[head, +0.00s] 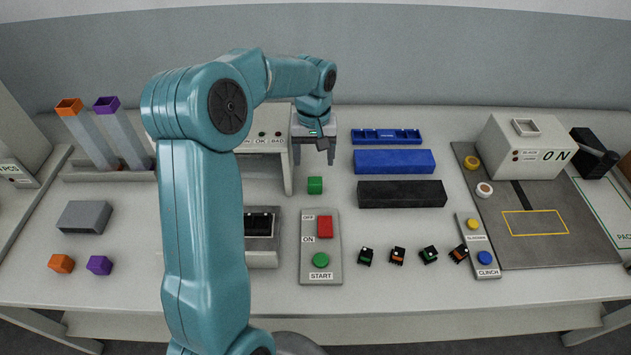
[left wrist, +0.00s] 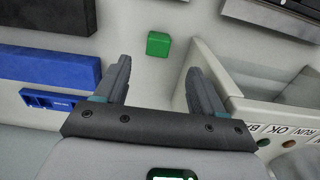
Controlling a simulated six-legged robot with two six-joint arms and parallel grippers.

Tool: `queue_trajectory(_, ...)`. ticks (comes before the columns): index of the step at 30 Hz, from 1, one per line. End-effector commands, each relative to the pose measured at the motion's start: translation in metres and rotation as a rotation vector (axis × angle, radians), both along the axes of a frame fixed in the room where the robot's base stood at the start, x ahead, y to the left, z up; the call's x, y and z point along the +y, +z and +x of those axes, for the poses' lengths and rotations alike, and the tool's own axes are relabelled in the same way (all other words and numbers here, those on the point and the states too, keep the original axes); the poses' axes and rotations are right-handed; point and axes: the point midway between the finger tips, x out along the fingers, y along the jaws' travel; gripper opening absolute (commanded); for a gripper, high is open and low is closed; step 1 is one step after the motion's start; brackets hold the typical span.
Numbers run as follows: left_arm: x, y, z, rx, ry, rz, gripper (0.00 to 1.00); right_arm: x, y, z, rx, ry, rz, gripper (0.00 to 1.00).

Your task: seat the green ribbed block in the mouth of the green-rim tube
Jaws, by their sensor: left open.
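The green block (head: 315,185) sits on the table in front of my left gripper (head: 326,150); its ribs are too small to make out. In the left wrist view the green block (left wrist: 158,44) lies beyond the fingertips, between the lines of the two open fingers. My left gripper (left wrist: 158,72) is open and empty there, apart from the block. No green-rim tube shows; my left arm covers the area right of the orange-rim tube (head: 88,135) and purple-rim tube (head: 122,132). My right gripper is in neither view.
A white tester box (head: 282,150) stands close left of my gripper. Blue (head: 394,161) and black (head: 402,194) long bins lie to the right. A button panel (head: 309,262) and several small connectors are in front. Orange (head: 61,263) and purple (head: 99,265) blocks lie at left.

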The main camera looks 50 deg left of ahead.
Motion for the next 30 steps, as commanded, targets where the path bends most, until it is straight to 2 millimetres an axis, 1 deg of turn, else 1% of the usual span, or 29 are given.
queue_trajectory(1, -0.001, -0.012, -0.001, 0.005, 0.0, -0.003, 0.69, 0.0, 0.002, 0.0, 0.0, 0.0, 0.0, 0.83)
queue_trajectory(4, 0.0, -0.031, -0.001, 0.003, 0.0, -0.003, 0.69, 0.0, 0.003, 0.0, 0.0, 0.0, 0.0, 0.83)
queue_trajectory(6, 0.0, -0.04, -0.001, 0.002, 0.0, -0.001, 0.69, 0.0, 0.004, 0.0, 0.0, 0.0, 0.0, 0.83)
queue_trajectory(11, -0.001, -0.05, 0.0, 0.001, 0.0, -0.001, 0.69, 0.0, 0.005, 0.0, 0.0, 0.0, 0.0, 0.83)
queue_trajectory(13, -0.003, -0.058, -0.001, 0.003, 0.0, -0.002, 0.69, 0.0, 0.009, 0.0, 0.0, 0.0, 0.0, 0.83)
queue_trajectory(17, -0.007, -0.079, -0.002, 0.005, -0.001, -0.003, 0.69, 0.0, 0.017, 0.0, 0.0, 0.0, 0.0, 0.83)
queue_trajectory(18, -0.007, -0.086, -0.001, 0.003, 0.0, -0.002, 0.69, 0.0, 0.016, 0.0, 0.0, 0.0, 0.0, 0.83)
queue_trajectory(20, -0.007, -0.094, -0.001, 0.003, 0.0, -0.002, 0.69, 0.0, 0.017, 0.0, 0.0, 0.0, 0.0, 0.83)
queue_trajectory(24, -0.006, -0.1, -0.001, -0.001, -0.001, 0.0, 0.69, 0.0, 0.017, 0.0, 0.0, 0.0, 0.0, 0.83)
queue_trajectory(29, -0.006, -0.1, -0.001, -0.001, 0.0, 0.0, 0.69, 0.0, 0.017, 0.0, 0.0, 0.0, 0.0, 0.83)
queue_trajectory(30, -0.006, -0.1, -0.001, -0.001, 0.0, 0.0, 0.56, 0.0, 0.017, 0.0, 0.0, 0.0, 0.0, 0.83)
